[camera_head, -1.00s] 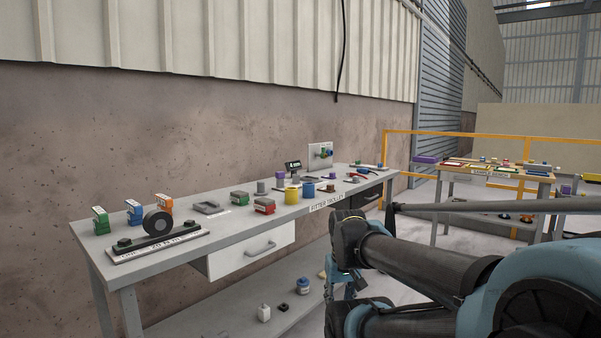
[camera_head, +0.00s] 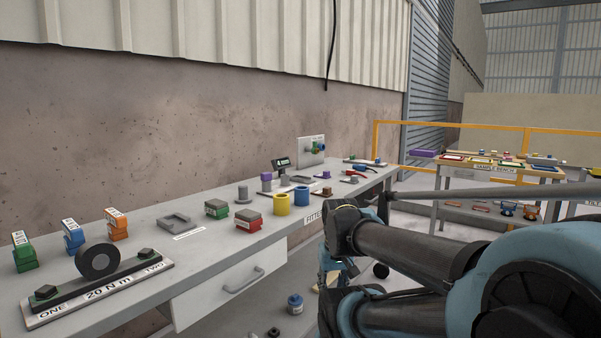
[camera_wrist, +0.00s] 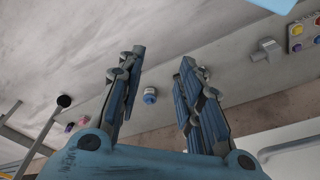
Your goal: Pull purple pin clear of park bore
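A small purple pin (camera_head: 266,176) stands upright on the grey bench, toward its back edge, in the head view. The lower part below it looks grey; a bore around it is too small to make out. My gripper (camera_wrist: 158,68) is open and empty in the wrist view, with its two blue fingers wide apart. It points at the floor and lower shelf area, away from the pin. In the head view my arm hangs at the bench's right front, and the fingers cannot be clearly made out there.
Near the pin stand a grey peg (camera_head: 242,192), a yellow cup (camera_head: 281,204), a blue cup (camera_head: 302,196) and a small display (camera_head: 281,163). A torque fixture (camera_head: 97,275) lies at the left. A drawer (camera_head: 232,287) is under the bench top. A sample bench (camera_head: 497,168) stands behind.

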